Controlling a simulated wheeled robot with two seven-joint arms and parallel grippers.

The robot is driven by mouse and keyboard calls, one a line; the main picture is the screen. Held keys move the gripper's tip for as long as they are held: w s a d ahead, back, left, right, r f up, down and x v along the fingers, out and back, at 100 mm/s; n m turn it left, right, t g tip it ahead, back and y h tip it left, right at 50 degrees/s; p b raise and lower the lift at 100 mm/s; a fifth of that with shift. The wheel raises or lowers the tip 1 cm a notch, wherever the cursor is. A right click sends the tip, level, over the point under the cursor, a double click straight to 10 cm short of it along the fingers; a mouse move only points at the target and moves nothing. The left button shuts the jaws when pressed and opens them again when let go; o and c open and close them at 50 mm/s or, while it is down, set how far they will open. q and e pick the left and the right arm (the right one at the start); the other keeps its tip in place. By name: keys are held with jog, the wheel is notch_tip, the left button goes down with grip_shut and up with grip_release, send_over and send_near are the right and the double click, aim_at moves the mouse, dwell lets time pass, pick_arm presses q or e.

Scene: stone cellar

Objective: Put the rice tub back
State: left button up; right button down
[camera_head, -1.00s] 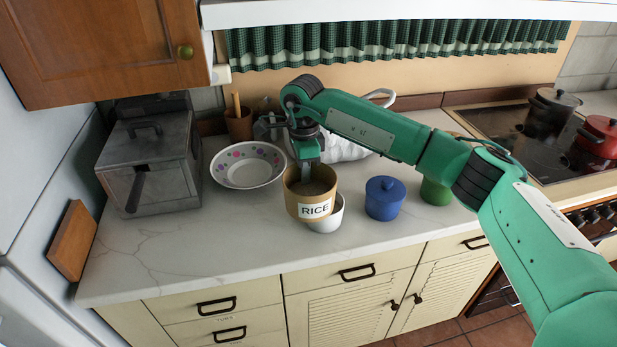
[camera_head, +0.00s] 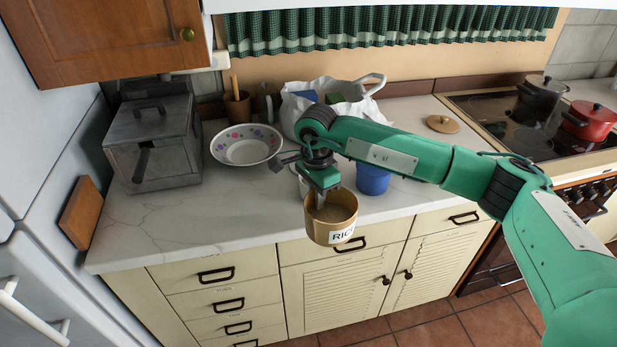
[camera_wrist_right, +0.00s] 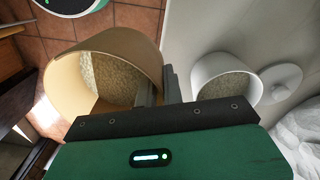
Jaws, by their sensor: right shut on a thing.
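The tan rice tub (camera_head: 332,228), labelled RICE, is held by my right gripper (camera_head: 322,194) and appears upright. It hangs at the counter's front edge, in front of the drawers in the head view. In the wrist view the rice tub (camera_wrist_right: 92,68) is open, with grain inside, and the fingers (camera_wrist_right: 158,90) grip its wall with floor tiles below. A round tan lid (camera_head: 442,124) lies on the counter near the hob. My left gripper is not in view.
A white pot (camera_wrist_right: 224,72) with grain stands beside the tub, next to a white lid (camera_wrist_right: 282,84). A blue pot (camera_head: 373,181) is partly behind my arm. A dotted bowl (camera_head: 246,146), grey metal box (camera_head: 152,150) and white bag (camera_head: 292,108) stand farther back. The left front counter is clear.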

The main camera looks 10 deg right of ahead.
jog(key=s+d+f+n, duration=0.3)
jog(key=s+f+n, duration=0.4)
jog(key=s+f, duration=0.2)
jog(key=s+d+f+n, duration=0.3)
jog(key=s+f+n, duration=0.4)
jog(key=s+f, duration=0.2)
jog(key=shift+s+d+f+t, duration=0.2)
jog(key=shift+s+t, duration=0.1)
jog(key=shift+s, duration=0.75)
